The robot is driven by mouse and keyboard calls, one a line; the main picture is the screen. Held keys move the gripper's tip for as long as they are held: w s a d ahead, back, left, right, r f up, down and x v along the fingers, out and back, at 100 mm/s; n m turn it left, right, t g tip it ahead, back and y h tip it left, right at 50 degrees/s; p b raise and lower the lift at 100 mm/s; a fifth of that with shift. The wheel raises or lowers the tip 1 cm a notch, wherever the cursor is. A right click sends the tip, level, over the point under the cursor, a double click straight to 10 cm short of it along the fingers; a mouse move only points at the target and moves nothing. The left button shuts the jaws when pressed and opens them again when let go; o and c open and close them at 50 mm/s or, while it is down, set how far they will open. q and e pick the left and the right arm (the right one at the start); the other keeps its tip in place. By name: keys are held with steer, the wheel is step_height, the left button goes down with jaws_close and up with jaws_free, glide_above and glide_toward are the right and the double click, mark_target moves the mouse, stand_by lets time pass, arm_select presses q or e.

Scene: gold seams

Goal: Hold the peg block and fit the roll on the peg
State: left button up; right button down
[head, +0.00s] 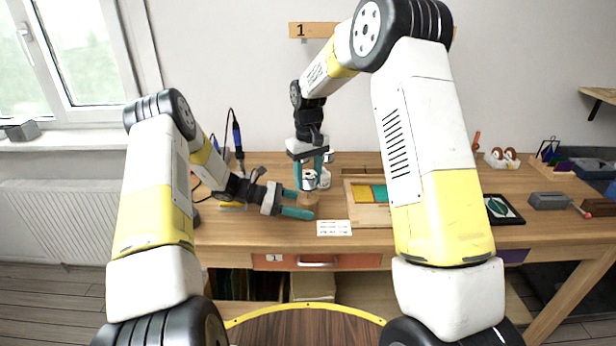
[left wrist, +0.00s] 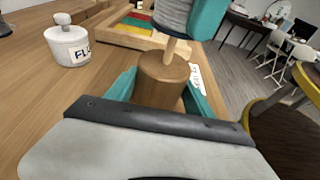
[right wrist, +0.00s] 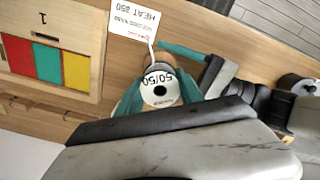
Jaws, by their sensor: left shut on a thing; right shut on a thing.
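The peg block is a round wooden block (left wrist: 160,82) with a thin upright peg (left wrist: 171,50). My left gripper (head: 298,205) is shut around the block at the table; its teal fingers show on both sides in the left wrist view. The roll (head: 309,181) is a grey-white spool; its end reads 50/50 in the right wrist view (right wrist: 160,84). My right gripper (head: 311,170) is shut on the roll, pointing down, and holds it above the block. In the left wrist view the roll (left wrist: 174,14) hides the peg's top, so I cannot tell whether the peg is inside it.
A white flux jar (left wrist: 68,46) stands close behind the block. A wooden tray (head: 368,215) with coloured compartments is to the right. A printed card (head: 334,228) lies at the front. A soldering iron stand (head: 238,145) is at the back left.

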mark_target(308, 189)
steer(key=shift+f, duration=2.05)
stand_by(1.2)
steer(key=shift+c, duration=1)
jaws_free()
steer(key=shift+r, duration=0.1)
steer(key=shift+r, duration=3.4)
arm_select(q)
steer(key=o, duration=1.1)
